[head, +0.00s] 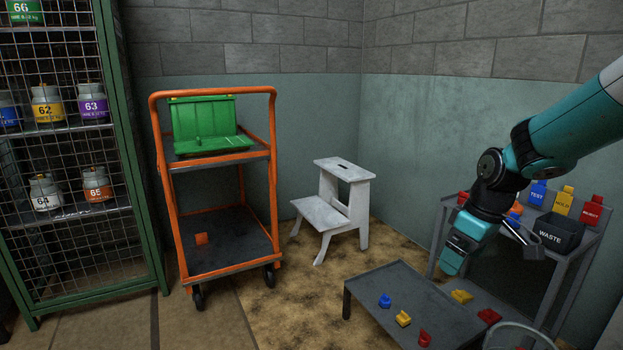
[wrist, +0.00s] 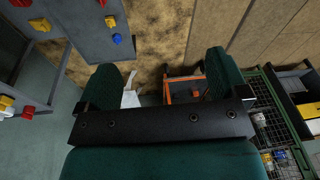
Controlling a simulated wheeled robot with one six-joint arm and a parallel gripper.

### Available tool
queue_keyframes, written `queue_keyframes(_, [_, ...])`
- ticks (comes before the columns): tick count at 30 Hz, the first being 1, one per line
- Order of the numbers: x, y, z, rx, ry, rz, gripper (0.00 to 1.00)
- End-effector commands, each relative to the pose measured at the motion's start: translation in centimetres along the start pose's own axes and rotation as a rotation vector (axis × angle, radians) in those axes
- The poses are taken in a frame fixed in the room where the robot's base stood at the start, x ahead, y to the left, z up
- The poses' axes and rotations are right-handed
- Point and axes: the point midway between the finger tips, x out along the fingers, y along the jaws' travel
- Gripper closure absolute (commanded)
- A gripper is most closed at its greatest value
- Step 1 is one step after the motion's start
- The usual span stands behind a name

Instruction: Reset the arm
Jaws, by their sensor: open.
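My gripper (head: 458,256) hangs at the end of my teal arm, which comes in from the right in the head view. It is above the low grey table (head: 385,272), in front of the grey shelf stand. In the wrist view the two dark green fingers of my gripper (wrist: 164,75) stand wide apart. Nothing is held between them; the floor, the white step stool (wrist: 131,98) and the orange cart (wrist: 185,88) show beyond the gap. The exact height of my gripper over the table is hard to tell.
Blue (head: 385,300), yellow (head: 403,318) and red (head: 424,338) pieces lie on the low table. A dark WASTE bin (head: 558,232) and coloured bins stand on the stand at right. The orange cart bears a green crate (head: 208,122). A mesh cabinet (head: 85,150) stands left.

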Motion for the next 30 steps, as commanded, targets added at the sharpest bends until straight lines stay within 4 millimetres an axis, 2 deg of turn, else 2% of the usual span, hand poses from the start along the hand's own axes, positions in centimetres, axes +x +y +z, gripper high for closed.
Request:
queue_keyframes(1, [-1.6,-4.2,-0.2,-0.02,0.017,-0.017,0.08])
queue_keyframes(3, [-3.2,-9.5,0.2,-0.028,0.032,-0.049,0.08])
queue_keyframes(6, [-4.8,-15.8,1.9,-0.037,0.043,-0.094,0.08])
queue_keyframes(9, [-5.8,-20.7,4.2,-0.045,0.047,-0.134,0.08])
queue_keyframes(15, [-6.9,-27.9,9.4,-0.058,0.042,-0.203,0.08])
queue_keyframes(17, [-7.0,-29.5,11.1,-0.063,0.037,-0.223,0.08])
queue_keyframes(18, [-8.0,-30.1,11.5,-0.06,0.035,-0.229,0.08])
queue_keyframes(19, [-9.2,-29.9,11.0,-0.055,0.035,-0.227,0.08])
queue_keyframes(26, [-14.5,-30.2,10.0,-0.054,0.034,-0.226,0.08])
queue_keyframes(30, [-18.9,-30.6,9.3,-0.055,0.035,-0.226,0.08])
